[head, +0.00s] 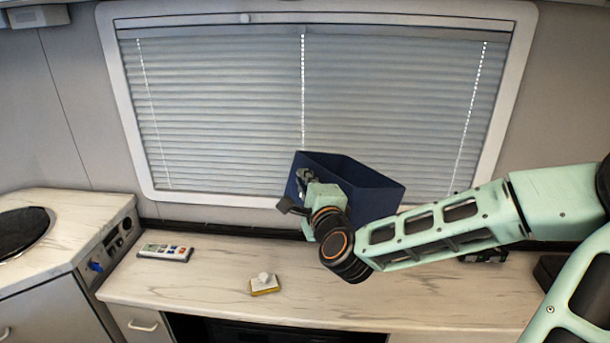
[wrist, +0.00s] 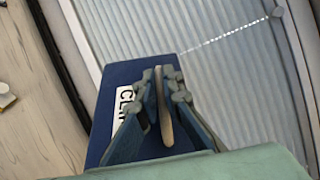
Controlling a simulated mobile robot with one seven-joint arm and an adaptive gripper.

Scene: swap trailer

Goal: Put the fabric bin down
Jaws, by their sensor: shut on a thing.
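The fabric bin (head: 368,187) is a dark blue open-topped box, held up in front of the window blinds above the countertop. The bin looks tilted in the head view. My wrist covers its lower left part, so the gap between its underside and the counter is hard to judge.
The marbled countertop (head: 200,281) runs below the window. A remote-like panel with coloured buttons (head: 165,252) lies at its left, and a yellow and white sponge-like item (head: 264,284) near the middle. A dark object (head: 482,256) lies at the right. Clear counter lies between these.

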